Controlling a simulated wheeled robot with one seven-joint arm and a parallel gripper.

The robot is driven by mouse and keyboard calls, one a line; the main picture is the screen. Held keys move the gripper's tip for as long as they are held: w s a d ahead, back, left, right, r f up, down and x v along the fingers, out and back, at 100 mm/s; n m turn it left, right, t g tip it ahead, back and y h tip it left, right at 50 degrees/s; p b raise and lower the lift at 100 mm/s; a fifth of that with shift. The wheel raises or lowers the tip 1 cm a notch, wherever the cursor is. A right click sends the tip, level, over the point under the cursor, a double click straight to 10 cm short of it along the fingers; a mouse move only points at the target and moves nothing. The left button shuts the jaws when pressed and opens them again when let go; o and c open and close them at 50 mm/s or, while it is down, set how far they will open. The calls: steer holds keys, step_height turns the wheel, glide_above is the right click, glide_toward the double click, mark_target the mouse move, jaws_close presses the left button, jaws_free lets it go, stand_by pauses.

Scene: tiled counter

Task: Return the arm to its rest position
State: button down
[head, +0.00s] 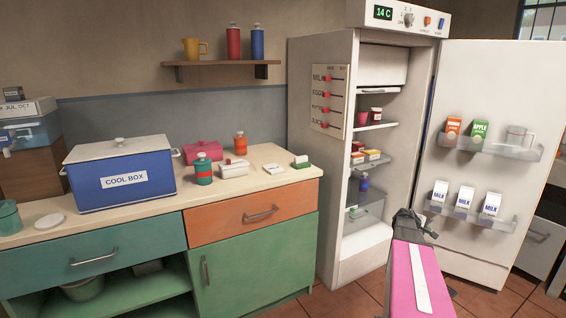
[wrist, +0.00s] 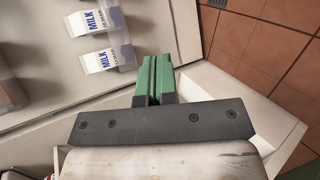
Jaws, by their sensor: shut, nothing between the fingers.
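My arm (head: 414,275), pink with a white stripe, reaches up from the bottom of the head view in front of the open fridge. Its dark end is by the lower edge of the fridge opening and the door. My gripper (wrist: 155,75) shows in the wrist view with its green fingers together and nothing between them. It points towards the lower part of the open door, apart from the milk cartons (wrist: 94,22). In the head view the fingers cannot be made out.
The open fridge door (head: 490,95) stands to the right, with cartons and a glass mug on its racks. The fridge (head: 320,190) holds food on several shelves. To the left, a counter (head: 120,219) carries a blue cool box (head: 120,200) and jars. Tiled floor (head: 375,285) lies below.

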steer(key=s+a+f+m+g+y, duration=0.1)
steer(key=s+a, duration=0.5)
steer(key=a, duration=1)
steer(key=s+a+f+m+g+y, duration=0.1)
steer(key=s+a+m+y, duration=0.2)
steer(key=a, duration=1.4)
steer(key=s+a+f+m+y, duration=0.1)
steer(key=s+a+m+y, duration=0.1)
steer(key=s+a+y, duration=0.5)
steer(key=s+a, duration=0.4)
steer(key=a, duration=0.5)
steer(key=shift+a+f+g, duration=0.2)
steer(key=shift+f+g, duration=0.15)
steer(key=shift+g, duration=0.05)
